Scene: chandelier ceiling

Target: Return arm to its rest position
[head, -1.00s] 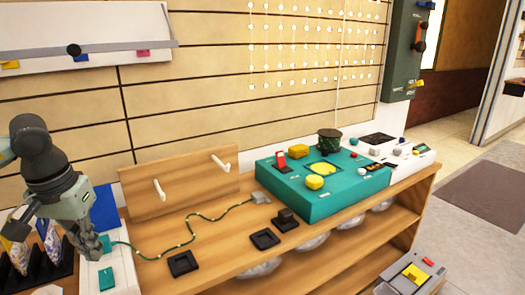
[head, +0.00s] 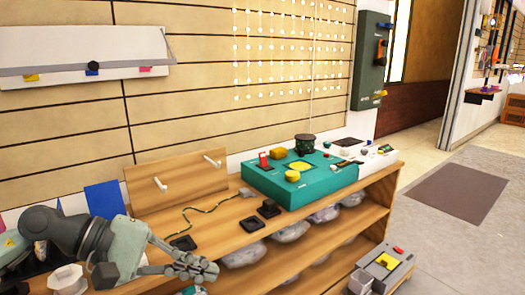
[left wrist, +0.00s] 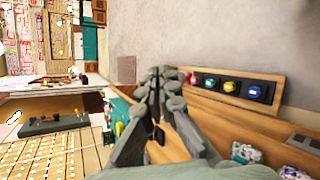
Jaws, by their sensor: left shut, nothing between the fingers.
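My left gripper (head: 200,270) is in the lower left of the head view, in front of the front edge of the wooden workbench (head: 225,214). Its fingers point to the right and are shut with nothing between them. In the left wrist view the shut fingers (left wrist: 160,85) fill the middle of the picture and look empty. My right gripper shows in neither view.
The bench carries a teal console (head: 300,181), small black square trays (head: 183,243), a green cord (head: 188,222) and a pegged wooden board (head: 175,185). Bags lie on the shelf below. A grey box (head: 383,268) stands at the right. Open floor lies beyond.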

